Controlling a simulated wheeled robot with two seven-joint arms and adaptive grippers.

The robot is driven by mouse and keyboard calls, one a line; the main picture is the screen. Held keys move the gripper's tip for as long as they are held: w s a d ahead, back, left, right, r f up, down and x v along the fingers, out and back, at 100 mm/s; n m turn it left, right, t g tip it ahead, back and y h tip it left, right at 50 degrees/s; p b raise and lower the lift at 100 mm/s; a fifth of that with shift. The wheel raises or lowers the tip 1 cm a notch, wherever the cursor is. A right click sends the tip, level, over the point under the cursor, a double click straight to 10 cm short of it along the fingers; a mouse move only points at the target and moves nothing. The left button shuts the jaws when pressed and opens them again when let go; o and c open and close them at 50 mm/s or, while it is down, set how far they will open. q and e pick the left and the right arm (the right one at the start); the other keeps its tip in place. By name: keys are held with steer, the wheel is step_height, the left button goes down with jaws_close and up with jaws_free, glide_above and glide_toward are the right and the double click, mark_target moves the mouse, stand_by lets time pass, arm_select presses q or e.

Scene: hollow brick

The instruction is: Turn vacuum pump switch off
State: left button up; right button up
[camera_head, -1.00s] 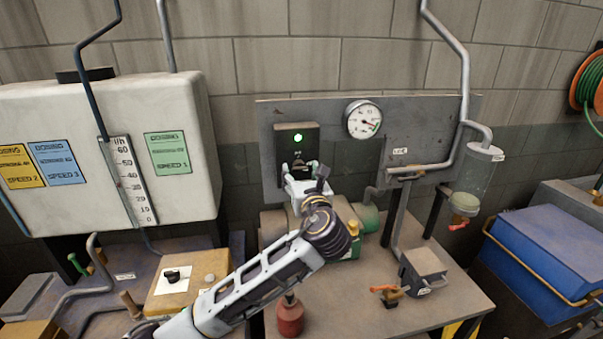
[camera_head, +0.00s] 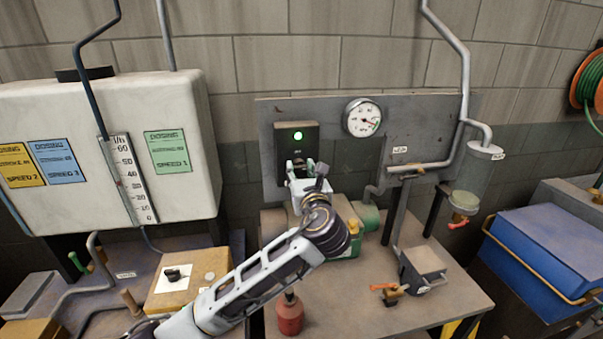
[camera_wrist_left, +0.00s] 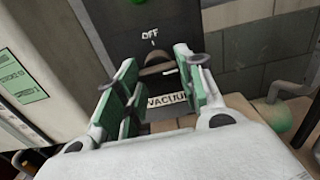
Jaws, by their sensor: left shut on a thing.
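The vacuum switch box (camera_head: 283,145) is a dark panel on the grey backboard, with a lit green lamp (camera_head: 298,136). In the left wrist view the rotary switch knob (camera_wrist_left: 157,62) shows below the word OFF and above a VACUUM label (camera_wrist_left: 167,99). My left gripper (camera_head: 302,168) is at the lower part of the box. Its green-padded fingers stand either side of the knob and are shut on it; the exact contact is partly hidden. The knob's pointing direction is hard to tell. My right gripper is not in view.
A pressure gauge (camera_head: 363,117) and pipework are right of the box. A white dosing tank (camera_head: 100,190) stands left. The bench (camera_head: 440,305) holds a red bottle (camera_head: 290,315) and a small grey box (camera_head: 422,268). A blue box (camera_head: 550,250) stands at right.

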arm_select(q)
steer(key=shift+n, duration=0.8)
steer(key=shift+d+n+p, duration=0.1)
steer(key=shift+n+p, duration=0.2)
steer(key=shift+n, duration=0.7)
steer(key=n, duration=0.4)
steer(key=n+b, duration=0.1)
steer(key=n, duration=0.4)
steer(key=shift+d, duration=0.1)
steer(key=n+b, duration=0.2)
steer(key=n, duration=0.2)
steer(key=shift+r+n, duration=0.15)
steer(key=shift+n, duration=0.55)
